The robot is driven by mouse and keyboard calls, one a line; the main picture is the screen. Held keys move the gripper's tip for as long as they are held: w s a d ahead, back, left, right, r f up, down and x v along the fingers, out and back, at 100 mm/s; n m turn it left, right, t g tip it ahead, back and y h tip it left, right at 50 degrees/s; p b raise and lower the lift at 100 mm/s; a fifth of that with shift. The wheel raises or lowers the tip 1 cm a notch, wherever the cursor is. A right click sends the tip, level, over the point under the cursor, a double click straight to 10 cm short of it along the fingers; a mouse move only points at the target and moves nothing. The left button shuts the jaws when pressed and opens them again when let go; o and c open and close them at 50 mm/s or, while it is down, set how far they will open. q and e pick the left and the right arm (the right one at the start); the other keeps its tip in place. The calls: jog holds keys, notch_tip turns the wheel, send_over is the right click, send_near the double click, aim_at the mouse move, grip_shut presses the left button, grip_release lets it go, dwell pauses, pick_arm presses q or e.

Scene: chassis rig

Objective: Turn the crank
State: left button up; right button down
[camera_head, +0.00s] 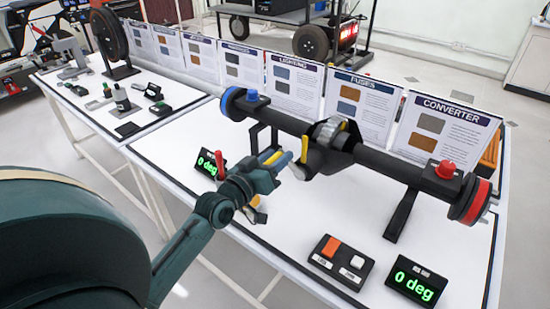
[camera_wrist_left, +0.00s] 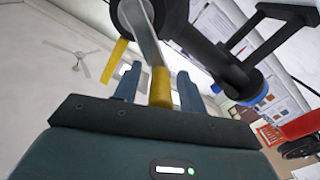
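The crank has a pale metal arm (camera_wrist_left: 142,32) and a yellow grip (camera_wrist_left: 160,88); the yellow grip also shows at my gripper in the head view (camera_head: 272,157). The arm is at the middle housing (camera_head: 335,152) of a black axle. My left gripper (camera_head: 280,166) is at the crank. In the left wrist view its two blue-grey fingers (camera_wrist_left: 158,86) stand apart, one on each side of the yellow grip, with visible gaps. The gripper is open, and the grip's lower end is hidden behind the gripper body. My right gripper is not in view.
The axle carries a blue knob (camera_head: 252,96) and a red knob (camera_head: 445,169). Two displays, left (camera_head: 207,163) and right (camera_head: 412,282), read 0 deg. Upright information cards (camera_head: 361,102) line the table's back.

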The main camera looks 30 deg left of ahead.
pick_arm(q)
grip_shut()
dwell(0.4)
